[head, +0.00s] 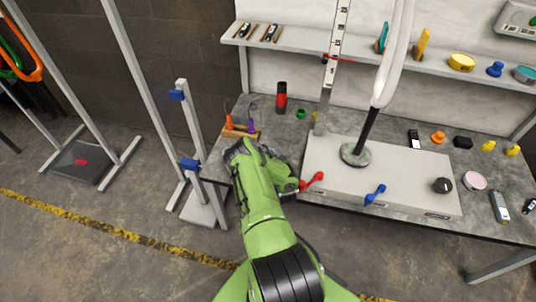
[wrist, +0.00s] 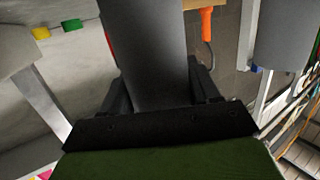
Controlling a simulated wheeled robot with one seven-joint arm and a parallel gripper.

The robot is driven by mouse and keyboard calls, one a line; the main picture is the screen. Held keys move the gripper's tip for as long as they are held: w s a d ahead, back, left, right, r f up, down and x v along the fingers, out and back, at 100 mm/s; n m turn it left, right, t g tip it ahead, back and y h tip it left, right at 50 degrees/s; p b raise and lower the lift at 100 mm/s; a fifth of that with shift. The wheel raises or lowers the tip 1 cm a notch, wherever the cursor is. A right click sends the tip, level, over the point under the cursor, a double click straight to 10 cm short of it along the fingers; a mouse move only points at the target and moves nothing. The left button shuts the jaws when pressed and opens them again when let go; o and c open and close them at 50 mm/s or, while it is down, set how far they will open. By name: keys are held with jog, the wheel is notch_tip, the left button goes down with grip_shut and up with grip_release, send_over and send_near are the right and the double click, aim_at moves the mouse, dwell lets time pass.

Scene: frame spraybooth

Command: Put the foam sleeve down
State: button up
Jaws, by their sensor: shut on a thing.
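My gripper (wrist: 160,92) is shut on a grey, smooth, roughly cylindrical piece, which I take to be the foam sleeve (wrist: 156,45). In the wrist view the sleeve runs from between the dark fingers up past the top edge, so its far end is out of frame. In the head view my gripper (head: 240,152) is over the left front corner of the grey workbench (head: 265,110). There my own arm hides the fingers and the sleeve. I cannot tell whether the sleeve touches the bench.
A wooden holder (head: 241,133) with orange and purple handled tools stands just beyond my gripper. A pale box (head: 400,172) with red and blue levers lies to the right. A metal post with blue clamps (head: 190,130) stands close on the left. A red-black cylinder (head: 281,97) stands behind.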

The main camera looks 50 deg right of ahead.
jog(key=o, duration=1.1)
jog(key=shift+f, duration=0.15)
jog(key=shift+s+a+r+p, duration=0.1)
jog(key=shift+s+r+p, duration=0.05)
jog(key=shift+r+p, duration=0.15)
jog(key=p+v, duration=0.3)
jog(key=v, duration=0.4)
jog(key=shift+s, duration=0.1)
